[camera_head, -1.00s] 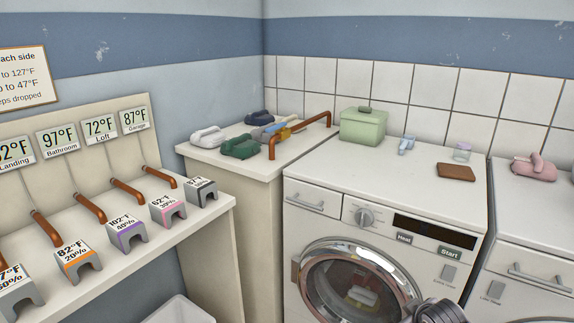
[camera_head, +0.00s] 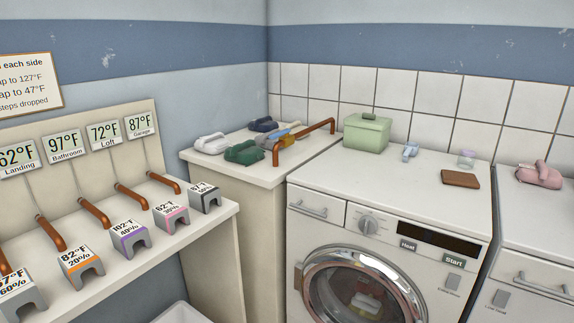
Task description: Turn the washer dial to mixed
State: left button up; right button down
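The washer (camera_head: 455,217) stands at the right with its round glass door (camera_head: 362,290) shut. Its dial (camera_head: 369,223) is a grey round knob with a pointer ridge, on the front panel between the drawer (camera_head: 317,207) and a dark display (camera_head: 425,238). The marks around the dial are too small to read. Buttons labelled Heat (camera_head: 408,245) and Start (camera_head: 454,262) sit below the display. Neither of my grippers shows in the head view now.
On the washer top are a green lidded box (camera_head: 367,134), a small blue item (camera_head: 410,151), a glass (camera_head: 466,159) and a brown block (camera_head: 460,179). A shelf (camera_head: 190,231) with labelled blocks and copper pipes runs along the left. A second machine (camera_head: 530,227) adjoins on the right.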

aim_at(368, 224)
jog(key=l+z, duration=0.15)
jog(key=l, duration=0.7)
jog(key=i+l+z, duration=0.1)
jog(key=l, duration=0.75)
jog(key=i, duration=0.05)
